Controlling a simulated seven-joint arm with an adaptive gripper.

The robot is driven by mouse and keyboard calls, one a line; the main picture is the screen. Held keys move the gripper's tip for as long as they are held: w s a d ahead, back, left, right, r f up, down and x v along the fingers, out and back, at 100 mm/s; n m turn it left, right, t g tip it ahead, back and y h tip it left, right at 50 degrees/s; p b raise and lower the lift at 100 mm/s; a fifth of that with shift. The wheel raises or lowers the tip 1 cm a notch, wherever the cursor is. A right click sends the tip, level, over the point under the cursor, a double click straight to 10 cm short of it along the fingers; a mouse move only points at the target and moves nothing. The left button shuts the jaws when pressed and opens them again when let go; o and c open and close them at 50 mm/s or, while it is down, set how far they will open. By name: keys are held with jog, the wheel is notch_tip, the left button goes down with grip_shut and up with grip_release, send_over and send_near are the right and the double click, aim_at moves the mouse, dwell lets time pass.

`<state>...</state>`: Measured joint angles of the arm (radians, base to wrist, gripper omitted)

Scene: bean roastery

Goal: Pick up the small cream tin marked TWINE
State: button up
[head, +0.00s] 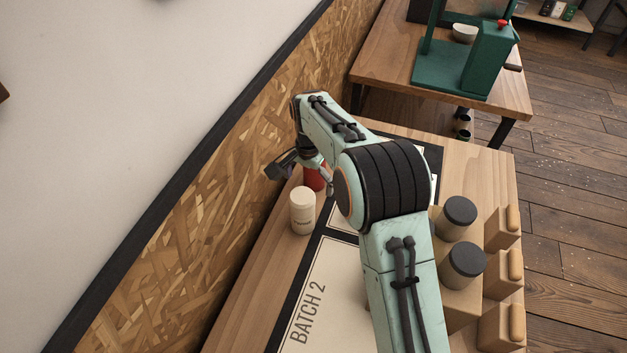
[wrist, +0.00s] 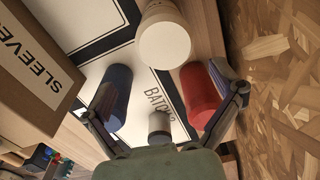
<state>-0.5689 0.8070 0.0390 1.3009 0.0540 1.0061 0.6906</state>
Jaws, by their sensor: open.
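A cream tin (head: 302,212) with a paler lid stands upright on the wooden table near the wall panel; its small dark lettering is too small to read surely. It seems to be the large cream tin at the top of the wrist view (wrist: 166,40). My gripper (head: 303,174) is behind it in the head view, apart from it. In the wrist view my gripper (wrist: 165,92) has its fingers spread wide, with nothing held between them. A red tin (wrist: 200,95) is beside the right finger, and a blue tin (wrist: 116,92) beside the left.
A small pale tin with a grey top (wrist: 159,124) stands between the red and blue tins. A cardboard SLEEVES box (wrist: 35,75) is at left. Dark-lidded jars (head: 459,212) stand right of my arm. The OSB wall (head: 215,190) runs close along the left. The BATCH 2 sheet (head: 330,290) lies flat.

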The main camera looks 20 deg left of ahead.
aim_at(301, 196)
jog(key=shift+s+a+f, duration=0.3)
jog(key=shift+s+f, duration=0.05)
jog(key=shift+f, duration=0.3)
jog(key=shift+s+a+f, duration=0.3)
jog(key=shift+s+f, duration=0.05)
jog(key=shift+f, duration=3.05)
jog(key=c, duration=1.3)
